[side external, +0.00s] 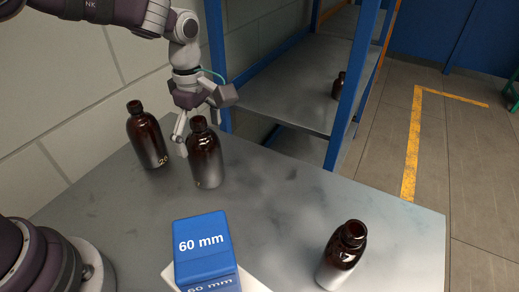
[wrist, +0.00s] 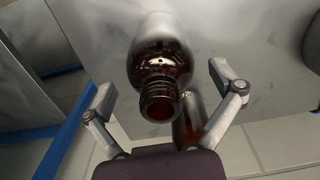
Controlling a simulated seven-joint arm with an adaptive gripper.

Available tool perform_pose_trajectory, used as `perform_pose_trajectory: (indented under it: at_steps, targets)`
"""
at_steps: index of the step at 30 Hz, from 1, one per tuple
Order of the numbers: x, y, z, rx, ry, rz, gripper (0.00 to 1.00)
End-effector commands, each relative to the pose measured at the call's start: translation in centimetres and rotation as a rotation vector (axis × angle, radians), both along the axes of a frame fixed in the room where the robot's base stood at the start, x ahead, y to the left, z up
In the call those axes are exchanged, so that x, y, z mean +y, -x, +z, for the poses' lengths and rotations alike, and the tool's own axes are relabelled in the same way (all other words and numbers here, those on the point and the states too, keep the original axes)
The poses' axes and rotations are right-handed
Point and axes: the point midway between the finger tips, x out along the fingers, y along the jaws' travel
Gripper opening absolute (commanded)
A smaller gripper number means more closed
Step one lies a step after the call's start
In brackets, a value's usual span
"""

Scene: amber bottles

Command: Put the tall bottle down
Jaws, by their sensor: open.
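A brown bottle (side external: 206,160) stands upright on the grey table (side external: 270,205), directly below my gripper (side external: 198,132). It has a dark neck and a paler lower body. In the wrist view the same bottle (wrist: 162,65) lies between the two spread fingers of my gripper (wrist: 165,87), with a visible gap on each side. My gripper is open and holds nothing. Another brown bottle (side external: 147,137) with a yellow "20" mark stands to its left by the wall. I cannot tell for sure which bottle is the tallest.
A blue "60 mm" block (side external: 203,245) sits on a white piece at the front. An open brown bottle (side external: 342,256) stands at the front right. A blue-framed shelf (side external: 290,95) behind the table holds another bottle (side external: 338,87). The table's middle right is clear.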

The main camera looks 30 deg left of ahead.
Motion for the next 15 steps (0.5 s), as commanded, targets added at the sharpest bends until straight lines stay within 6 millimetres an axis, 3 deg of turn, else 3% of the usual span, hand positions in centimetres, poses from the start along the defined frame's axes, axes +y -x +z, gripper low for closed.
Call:
perform_pose_trajectory:
  at_steps: [9, 15]
  targets:
    - [-0.5, 0.5, 7.7, -0.008, 0.003, 0.001, 0.92]
    - [-0.3, 0.8, 10.1, -0.011, 0.001, -0.023, 0.92]
